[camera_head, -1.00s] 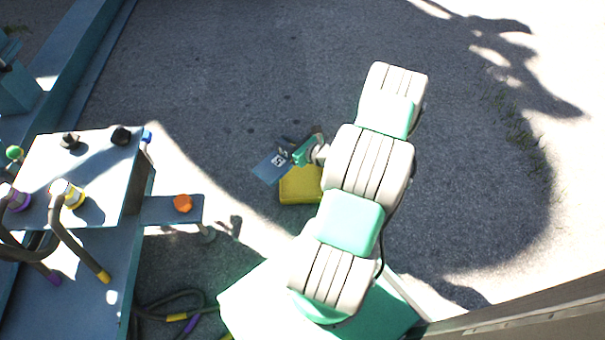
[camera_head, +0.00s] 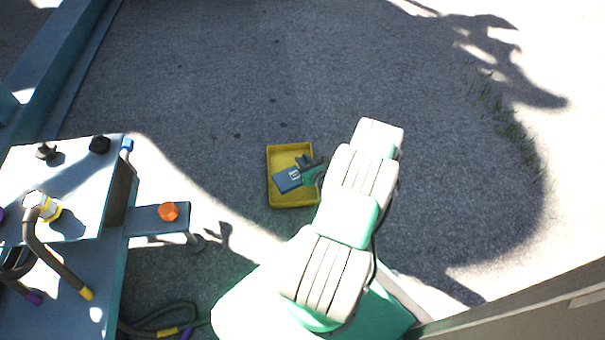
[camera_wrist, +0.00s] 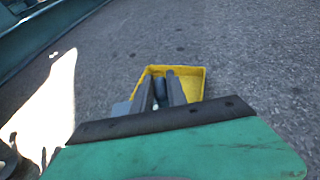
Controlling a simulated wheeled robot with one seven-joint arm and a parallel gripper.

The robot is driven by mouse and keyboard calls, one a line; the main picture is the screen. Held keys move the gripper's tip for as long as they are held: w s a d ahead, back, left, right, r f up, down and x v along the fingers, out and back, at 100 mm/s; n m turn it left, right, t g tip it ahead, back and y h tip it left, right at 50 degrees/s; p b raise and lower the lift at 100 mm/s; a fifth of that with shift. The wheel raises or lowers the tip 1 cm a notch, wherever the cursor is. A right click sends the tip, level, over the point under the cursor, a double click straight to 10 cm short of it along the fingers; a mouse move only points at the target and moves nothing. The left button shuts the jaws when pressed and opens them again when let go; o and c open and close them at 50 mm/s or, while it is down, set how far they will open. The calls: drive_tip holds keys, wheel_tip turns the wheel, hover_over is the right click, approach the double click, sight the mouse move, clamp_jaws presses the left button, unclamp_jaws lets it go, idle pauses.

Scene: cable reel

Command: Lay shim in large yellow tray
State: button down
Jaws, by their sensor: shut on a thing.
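The large yellow tray (camera_head: 271,158) lies on the grey ground, right of the blue bench in the head view. It also shows beyond my fingers in the wrist view (camera_wrist: 194,77). The shim is a flat blue plate (camera_head: 286,181) with a small pale mark on it. My gripper (camera_head: 302,172) is shut on the shim at its right end. In the head view the shim overlaps the tray's interior; I cannot tell whether it touches the tray floor. In the wrist view my gripper (camera_wrist: 161,92) hides most of the shim; a grey-blue edge shows at its left.
A blue bench (camera_head: 70,265) with hoses, knobs and an orange knob (camera_head: 168,211) on a side arm stands at the left. Loose hoses (camera_head: 165,318) lie below it. A beam (camera_head: 520,310) crosses the bottom right. The ground around the tray is clear.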

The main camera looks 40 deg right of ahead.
drive_tip(key=w+d+f+b, duration=0.3)
drive_tip(key=f+b, duration=0.1)
drive_tip(key=f, duration=0.4)
drive_tip(key=shift+w+f, duration=0.15)
drive_tip(key=shift+f, duration=0.05)
drive_tip(key=c, duration=1.8)
unclamp_jaws()
drive_tip(key=shift+f, duration=0.3)
drive_tip(key=o, duration=0.5)
drive_tip(key=shift+r, duration=0.1)
